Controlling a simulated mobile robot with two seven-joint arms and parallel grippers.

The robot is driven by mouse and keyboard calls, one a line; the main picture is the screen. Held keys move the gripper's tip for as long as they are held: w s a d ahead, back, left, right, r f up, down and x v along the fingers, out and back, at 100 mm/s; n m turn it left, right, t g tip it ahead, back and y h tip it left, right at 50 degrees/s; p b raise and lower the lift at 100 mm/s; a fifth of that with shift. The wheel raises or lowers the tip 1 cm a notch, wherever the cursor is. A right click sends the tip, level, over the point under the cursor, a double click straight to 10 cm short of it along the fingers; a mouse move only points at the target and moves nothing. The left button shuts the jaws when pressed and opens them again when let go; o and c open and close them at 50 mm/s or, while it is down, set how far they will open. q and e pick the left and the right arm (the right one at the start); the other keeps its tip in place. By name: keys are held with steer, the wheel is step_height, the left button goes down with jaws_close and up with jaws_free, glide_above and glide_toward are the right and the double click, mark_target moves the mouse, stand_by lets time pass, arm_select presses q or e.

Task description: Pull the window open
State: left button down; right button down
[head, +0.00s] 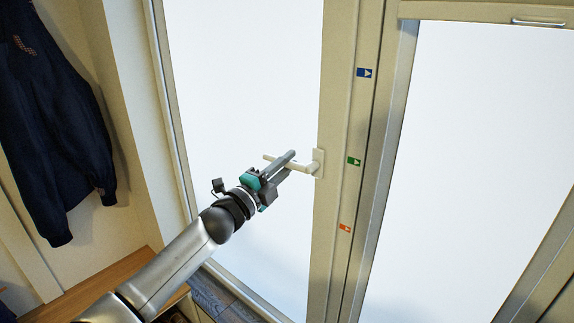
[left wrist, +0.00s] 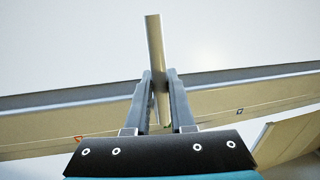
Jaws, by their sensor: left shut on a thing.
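The window (head: 245,80) is a tall bright pane in a cream frame, left of centre in the head view. Its pale lever handle (head: 315,163) sits on the right frame rail and points left. My left gripper (head: 290,162) reaches in from the lower left, with its fingers shut around the handle's lever. In the left wrist view, the handle (left wrist: 155,45) stands between the two fingers of my left gripper (left wrist: 161,80) and projects past their tips. I cannot tell whether the window stands slightly ajar. My right gripper is out of view.
A dark jacket (head: 50,120) hangs on the wall at the left. A wooden ledge (head: 95,293) lies below it. Blue, green and orange stickers mark the frame post (head: 352,120) right of the handle. Another bright pane (head: 480,150) fills the right side.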

arm_select(q)
steer(key=s+a+m+g+h, duration=0.1)
steer(key=s+a+g+h, duration=0.1)
steer(key=s+a, duration=0.6)
steer(key=s+a+m+g+h, duration=0.1)
steer(key=s+a+m+h, duration=0.1)
steer(key=s+a, duration=0.6)
steer(key=a, duration=0.5)
steer(key=shift+s+a+g, duration=0.25)
steer(key=shift+s+g, duration=0.15)
steer(key=c, duration=0.8)
jaws_free()
steer(key=shift+d, duration=0.1)
steer(key=shift+o, duration=0.2)
steer(key=shift+s, duration=0.1)
